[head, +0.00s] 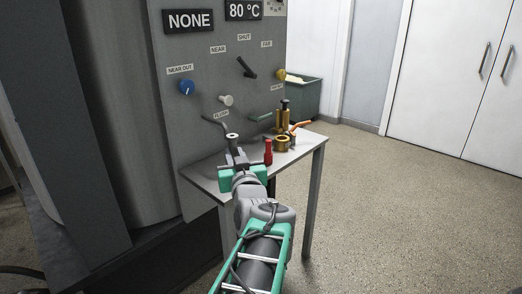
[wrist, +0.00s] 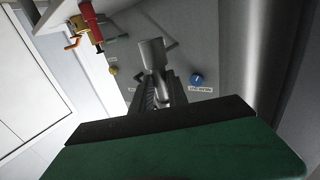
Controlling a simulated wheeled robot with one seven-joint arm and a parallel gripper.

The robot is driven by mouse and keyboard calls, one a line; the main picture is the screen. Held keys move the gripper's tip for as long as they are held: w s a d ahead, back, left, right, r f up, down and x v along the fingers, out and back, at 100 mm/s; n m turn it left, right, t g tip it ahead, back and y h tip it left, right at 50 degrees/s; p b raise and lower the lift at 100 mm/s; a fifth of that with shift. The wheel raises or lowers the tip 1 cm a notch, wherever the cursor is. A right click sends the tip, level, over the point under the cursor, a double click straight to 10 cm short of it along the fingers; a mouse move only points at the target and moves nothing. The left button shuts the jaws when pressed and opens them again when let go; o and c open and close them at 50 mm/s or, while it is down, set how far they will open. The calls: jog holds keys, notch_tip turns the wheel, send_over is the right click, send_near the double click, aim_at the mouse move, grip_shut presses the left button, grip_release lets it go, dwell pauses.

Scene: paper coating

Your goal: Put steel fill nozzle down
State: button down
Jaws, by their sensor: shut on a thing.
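My gripper (head: 238,161) is shut on the steel fill nozzle (head: 232,143), a small grey metal piece with a dark opening on top. In the head view it is over the left part of the small grey table (head: 206,178). I cannot tell whether the nozzle touches the tabletop. In the wrist view the nozzle (wrist: 152,54) shows at the end of my gripper's fingers (wrist: 160,90), which partly hide it.
A red piece (head: 268,153), a brass ring-shaped piece (head: 281,144) and an orange-handled piece (head: 299,127) stand on the table's right part. Behind rises a grey panel (head: 210,75) with knobs and levers. A green bin (head: 305,95) stands behind right. Floor at right is clear.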

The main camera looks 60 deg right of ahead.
jog(key=s+d+r, duration=0.2)
jog(key=s, duration=0.2)
jog(key=shift+m+g+h, duration=0.4)
jog(key=shift+g, duration=0.1)
jog(key=w+d+f, duration=0.1)
jog(key=w+f, duration=0.2)
jog(key=w, duration=0.1)
jog(key=w+d+f+b, duration=0.1)
jog(key=w+f, duration=0.2)
jog(key=w, duration=0.2)
jog(key=w+d+f, duration=0.2)
jog(key=w+f, duration=0.1)
jog(key=w, duration=0.1)
jog(key=shift+w+f+b, duration=0.15)
jog(key=shift+f+b, duration=0.1)
jog(key=shift+b, duration=0.05)
notch_tip(320, 180, down, 3)
jog(key=shift+w+f+b, duration=0.1)
jog(key=shift+w+b, duration=0.05)
jog(key=shift+b, duration=0.25)
jog(key=shift+f, duration=0.1)
jog(key=c, duration=1.3)
grip_release()
